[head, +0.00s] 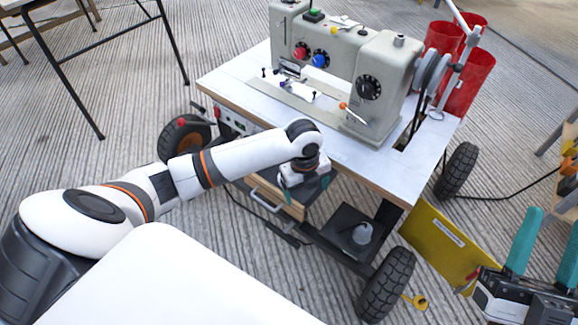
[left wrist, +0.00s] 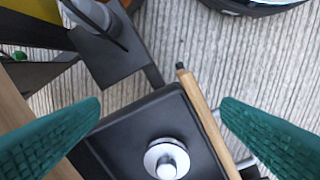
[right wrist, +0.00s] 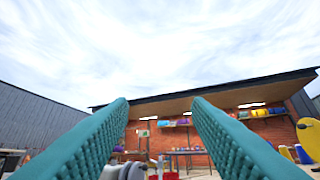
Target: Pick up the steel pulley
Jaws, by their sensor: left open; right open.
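A round silver piece with a raised hub, which looks like the steel pulley (left wrist: 167,160), lies in an open black drawer (left wrist: 125,130) in the left wrist view. In the head view my arm and gripper hide it. My left gripper (head: 305,187) is open above the drawer, by the front edge of the sewing table. In the left wrist view its teal fingers (left wrist: 161,108) are apart with nothing between them, and the pulley shows low between them. My right gripper (head: 556,222) is open and empty at the lower right, pointing up toward the sky in its wrist view (right wrist: 161,105).
The sewing table (head: 420,165) carries a grey sewing machine (head: 375,85). The drawer's wooden front (left wrist: 205,120) has a metal handle (head: 264,199). A lower shelf holds a grey bottle (head: 362,234). A yellow panel (head: 440,245) and black wheels stand nearby.

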